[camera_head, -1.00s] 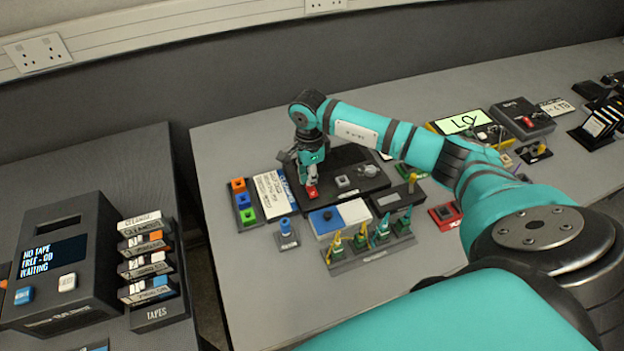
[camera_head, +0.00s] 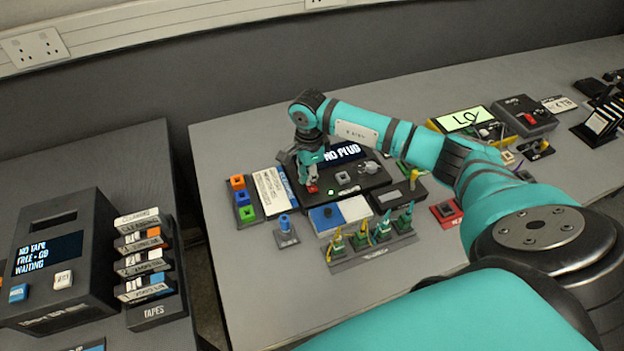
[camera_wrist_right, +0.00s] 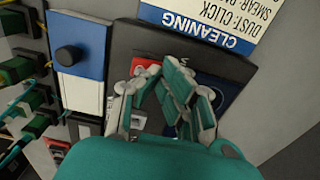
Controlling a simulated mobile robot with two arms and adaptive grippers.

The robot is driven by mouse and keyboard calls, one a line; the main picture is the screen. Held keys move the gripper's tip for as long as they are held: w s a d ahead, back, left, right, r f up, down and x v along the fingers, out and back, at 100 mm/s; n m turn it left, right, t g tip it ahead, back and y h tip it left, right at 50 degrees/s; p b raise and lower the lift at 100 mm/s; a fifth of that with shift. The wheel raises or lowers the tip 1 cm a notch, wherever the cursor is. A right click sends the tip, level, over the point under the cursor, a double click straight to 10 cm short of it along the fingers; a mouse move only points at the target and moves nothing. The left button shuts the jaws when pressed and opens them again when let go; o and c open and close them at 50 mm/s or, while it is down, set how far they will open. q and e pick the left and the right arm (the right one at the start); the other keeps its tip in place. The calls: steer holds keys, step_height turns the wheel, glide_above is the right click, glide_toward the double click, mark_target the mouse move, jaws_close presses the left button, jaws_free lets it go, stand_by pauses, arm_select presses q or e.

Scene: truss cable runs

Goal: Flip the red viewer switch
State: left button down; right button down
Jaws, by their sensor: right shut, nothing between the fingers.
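The viewer is a black box (camera_head: 368,180) on the middle table. Its screen (camera_head: 342,154) is lit and reads "NO PLUG", and a green light (camera_head: 331,191) glows on its face. The red switch (camera_head: 312,189) sits at the viewer's left front, and part of it also shows in the right wrist view (camera_wrist_right: 150,69). My right gripper (camera_head: 309,182) points down at the red switch, shut and empty, and seems to touch or nearly touch it. The fingers partly hide the switch in the right wrist view. My left gripper is not in view.
A blue-and-white box (camera_head: 355,210) and a rack of teal-and-yellow connectors (camera_head: 372,246) stand in front of the viewer. Colored blocks in a holder (camera_head: 243,199) and a cleaning card (camera_head: 271,192) are to its left. The table's front left is clear.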

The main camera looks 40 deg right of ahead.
steer(key=shift+r, duration=0.1)
steer(key=shift+r+p, duration=2)
steer(key=shift+r, duration=1.45)
